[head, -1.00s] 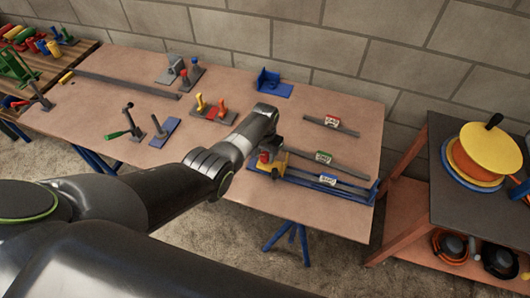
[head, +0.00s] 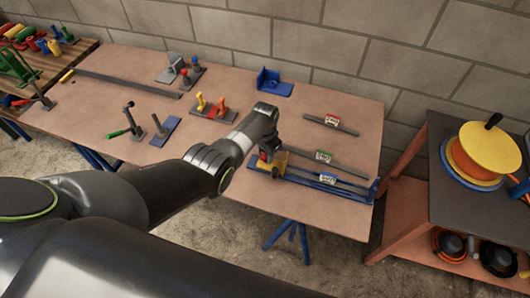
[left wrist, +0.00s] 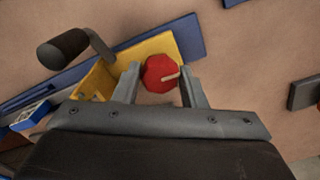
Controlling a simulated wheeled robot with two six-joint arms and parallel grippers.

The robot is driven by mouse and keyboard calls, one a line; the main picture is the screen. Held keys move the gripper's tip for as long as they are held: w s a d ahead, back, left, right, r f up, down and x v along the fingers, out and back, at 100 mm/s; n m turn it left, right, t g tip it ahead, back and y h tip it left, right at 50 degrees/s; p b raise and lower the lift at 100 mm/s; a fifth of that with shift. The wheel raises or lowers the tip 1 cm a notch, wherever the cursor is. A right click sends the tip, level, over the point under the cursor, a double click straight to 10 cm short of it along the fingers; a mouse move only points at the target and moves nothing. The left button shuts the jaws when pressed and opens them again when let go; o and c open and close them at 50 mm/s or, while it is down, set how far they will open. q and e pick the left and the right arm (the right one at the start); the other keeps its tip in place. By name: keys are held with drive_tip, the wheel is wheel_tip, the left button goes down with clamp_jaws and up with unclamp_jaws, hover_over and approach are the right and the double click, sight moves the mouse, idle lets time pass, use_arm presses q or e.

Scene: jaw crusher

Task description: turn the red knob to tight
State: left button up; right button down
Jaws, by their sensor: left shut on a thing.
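The red knob (left wrist: 158,72) is round and faceted, with a tan pointer line aimed right and slightly up in the left wrist view. It sits by a yellow block (left wrist: 152,47) on a blue rail (left wrist: 65,80). My left gripper (left wrist: 161,82) has one finger on each side of the knob and is shut on it. In the head view the left gripper (head: 265,153) is at the yellow block, and its own wrist hides part of the knob. Any tight marking is not readable. My right gripper is not in view.
A crank with a black grip (left wrist: 62,48) stands close to the left gripper. A blue bracket (head: 275,83) stands behind. The tabletop between them is clear.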

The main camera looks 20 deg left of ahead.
sight(265, 154)
use_arm(q)
drive_tip(key=o, duration=1)
drive_tip(key=shift+r+p, duration=0.3)
drive_tip(key=shift+r, duration=0.3)
wheel_tip(265, 154, up, 5)
drive_tip(key=shift+f+p, duration=0.1)
drive_tip(key=shift+p, duration=0.55)
wheel_tip(265, 154, up, 12)
drive_tip(key=shift+f+b, duration=0.25)
drive_tip(key=shift+b, duration=0.2)
drive_tip(key=shift+f, duration=0.1)
